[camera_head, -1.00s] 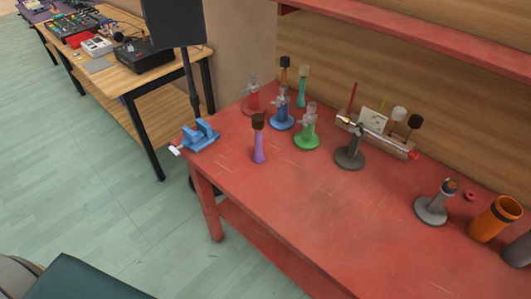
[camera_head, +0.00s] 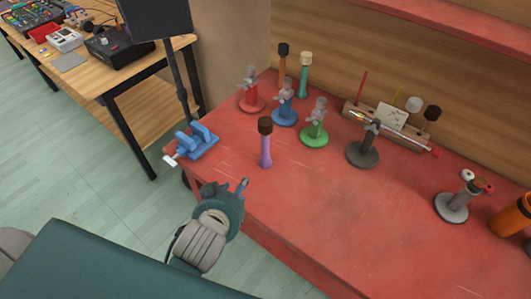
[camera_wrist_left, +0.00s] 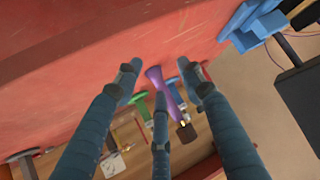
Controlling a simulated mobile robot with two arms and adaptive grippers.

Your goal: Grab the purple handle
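The purple handle (camera_head: 265,150) stands upright on the red workbench (camera_head: 320,215), with a dark brown top. My left gripper (camera_head: 227,190) is at the bench's front edge, nearer than the handle and to its lower left, apart from it. In the left wrist view its three fingers are spread open and empty. There the purple handle (camera_wrist_left: 165,83) shows beyond the fingers, in the gap between the fingertips. My right gripper is not in view.
Red (camera_head: 249,92), blue (camera_head: 285,106) and green (camera_head: 314,127) stands are behind the handle, with a dark grey stand (camera_head: 362,147) to the right. A blue vise (camera_head: 198,142) sits at the left corner. The bench front is clear.

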